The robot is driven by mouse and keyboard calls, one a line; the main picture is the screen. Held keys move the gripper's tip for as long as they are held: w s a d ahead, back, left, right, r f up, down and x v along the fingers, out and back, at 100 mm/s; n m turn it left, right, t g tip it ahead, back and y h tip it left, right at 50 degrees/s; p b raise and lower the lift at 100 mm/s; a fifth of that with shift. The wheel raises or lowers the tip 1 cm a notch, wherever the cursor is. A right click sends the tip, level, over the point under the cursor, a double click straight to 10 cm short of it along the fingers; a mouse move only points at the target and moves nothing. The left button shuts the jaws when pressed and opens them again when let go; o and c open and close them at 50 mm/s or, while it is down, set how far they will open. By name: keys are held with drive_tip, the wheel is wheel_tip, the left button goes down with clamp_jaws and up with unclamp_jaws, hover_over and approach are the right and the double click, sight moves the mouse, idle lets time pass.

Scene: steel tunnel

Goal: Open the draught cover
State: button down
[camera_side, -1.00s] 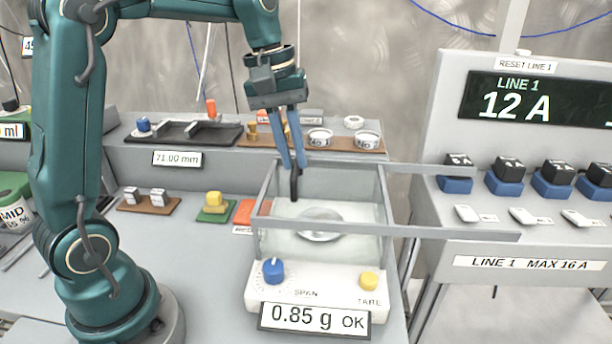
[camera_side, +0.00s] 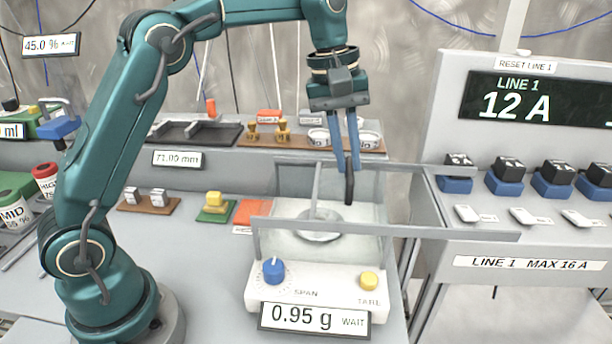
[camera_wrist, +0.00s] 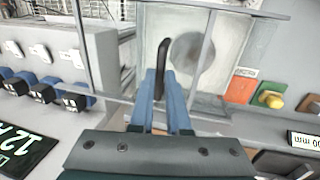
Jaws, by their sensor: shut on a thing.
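The draught cover (camera_side: 316,188) is a clear, grey-framed box on two rails over a white balance (camera_side: 316,282). It stands partly slid to the right, so the left part of the weighing area is uncovered. My gripper (camera_side: 348,170) is shut on the cover's black upright handle (camera_side: 349,188). The wrist view also shows my gripper's blue fingers (camera_wrist: 162,85) at the black handle (camera_wrist: 162,55), with a cover post (camera_wrist: 205,55) beside it. The round pan (camera_side: 318,226) sits on the balance, partly behind the cover. The balance display (camera_side: 314,318) reads 0.95 g WAIT.
The rails (camera_side: 480,234) reach right towards the LINE 1 panel (camera_side: 530,262), with its row of black-and-blue blocks (camera_side: 507,173). Weights (camera_side: 283,130) and white cups stand on a brown shelf behind.

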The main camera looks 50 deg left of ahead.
drive_tip(key=shift+w+d, duration=0.15)
drive_tip(key=c, duration=0.9)
unclamp_jaws()
drive_tip(key=shift+r, duration=0.1)
drive_tip(key=shift+s+a+r, duration=0.1)
drive_tip(key=shift+s+r, duration=0.05)
drive_tip(key=shift+r, duration=0.65)
drive_tip(key=shift+s+a+r, duration=0.1)
drive_tip(key=shift+a+r, duration=0.05)
drive_tip(key=shift+r, duration=0.65)
drive_tip(key=shift+s+a+r, duration=0.1)
drive_tip(key=shift+s+r, duration=0.05)
drive_tip(key=shift+r, duration=0.65)
